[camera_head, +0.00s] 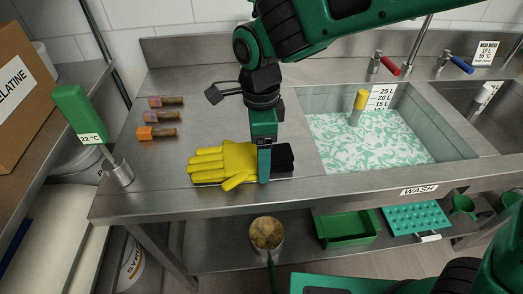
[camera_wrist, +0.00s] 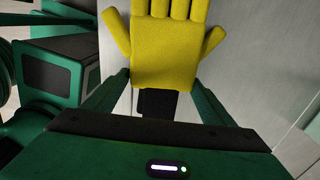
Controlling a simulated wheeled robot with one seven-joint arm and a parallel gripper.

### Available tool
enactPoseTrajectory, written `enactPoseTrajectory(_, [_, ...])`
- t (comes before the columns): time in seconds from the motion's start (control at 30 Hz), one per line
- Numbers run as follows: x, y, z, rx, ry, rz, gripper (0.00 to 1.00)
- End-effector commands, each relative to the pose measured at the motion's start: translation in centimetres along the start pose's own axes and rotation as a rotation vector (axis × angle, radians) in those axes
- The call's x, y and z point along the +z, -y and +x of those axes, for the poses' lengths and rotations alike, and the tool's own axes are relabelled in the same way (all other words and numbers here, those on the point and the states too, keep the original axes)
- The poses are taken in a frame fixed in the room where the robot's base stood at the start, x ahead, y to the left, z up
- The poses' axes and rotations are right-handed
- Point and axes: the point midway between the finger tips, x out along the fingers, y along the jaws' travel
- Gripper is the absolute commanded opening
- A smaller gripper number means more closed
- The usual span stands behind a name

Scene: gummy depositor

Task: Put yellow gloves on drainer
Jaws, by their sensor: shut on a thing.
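The yellow gloves (camera_head: 222,163) lie flat low at the front of the steel counter, left of the wash sink, fingers pointing left in the head view. My gripper (camera_head: 264,178) points down and is shut across the gloves near their black cuff end (camera_head: 284,158). In the wrist view the yellow glove (camera_wrist: 168,45) spans between my two finger tips (camera_wrist: 164,82), with the dark part below it. A thin dark edge shows under the gloves; I cannot tell whether it is the drainer or a shadow.
The wash sink (camera_head: 310,140) holds foamy water and a yellow-topped post. Several brush-like tools (camera_head: 160,116) lie on the counter at left, near a green thermometer (camera_head: 80,110). A green tray (camera_head: 346,226) and a teal rack (camera_head: 415,216) sit on the lower shelf.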

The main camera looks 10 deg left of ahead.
Motion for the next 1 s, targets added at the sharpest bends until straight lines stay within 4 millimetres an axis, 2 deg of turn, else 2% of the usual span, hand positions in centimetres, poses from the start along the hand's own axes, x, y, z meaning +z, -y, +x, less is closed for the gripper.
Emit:
enactPoseTrajectory(0.33, [0.1, 0.0, 0.3, -0.001, 0.001, 0.000, 0.37])
enactPoseTrajectory(0.37, [0.1, 0.0, 0.3, -0.002, 0.001, 0.000, 0.85])
enactPoseTrajectory(0.4, [0.1, 0.0, 0.3, -0.002, 0.001, 0.000, 0.94])
enactPoseTrajectory(0.43, [0.1, 0.0, 0.3, -0.002, 0.001, 0.000, 0.96])
enactPoseTrajectory(0.77, [0.1, 0.0, 0.0, -0.002, 0.001, -0.001, 0.96])
enactPoseTrajectory(0.87, [0.1, 0.1, -0.8, -0.003, 0.002, -0.001, 0.96])
enactPoseTrajectory(1.0, [0.1, 0.1, -3.1, -0.005, 0.003, -0.001, 0.96])
